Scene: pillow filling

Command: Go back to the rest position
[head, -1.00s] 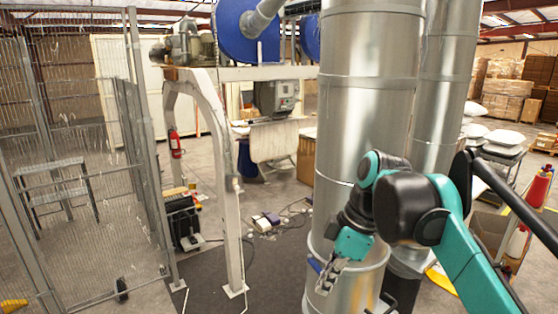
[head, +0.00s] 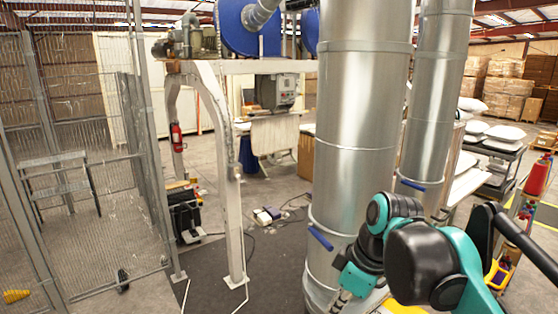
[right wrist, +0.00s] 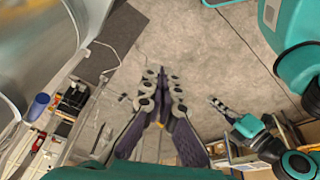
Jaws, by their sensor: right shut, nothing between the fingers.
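My right arm comes in from the lower right of the head view. Its gripper (head: 341,300) hangs low in front of the near metal duct, cut by the bottom edge. In the right wrist view my right gripper (right wrist: 162,76) has its dark fingers drawn together, with nothing held and bare floor beyond the tips. Another teal and dark arm with a slim gripper (right wrist: 219,105) shows at the right of that view. It seems to be my left one; its jaws are too small to read. The head view does not show the left arm.
Two tall metal ducts (head: 362,110) stand close before my right arm. A white frame (head: 233,180) and a wire-mesh fence (head: 90,200) stand to the left. A cart with white pillows (head: 505,133) is at the right. Open floor (head: 275,285) lies between frame and duct.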

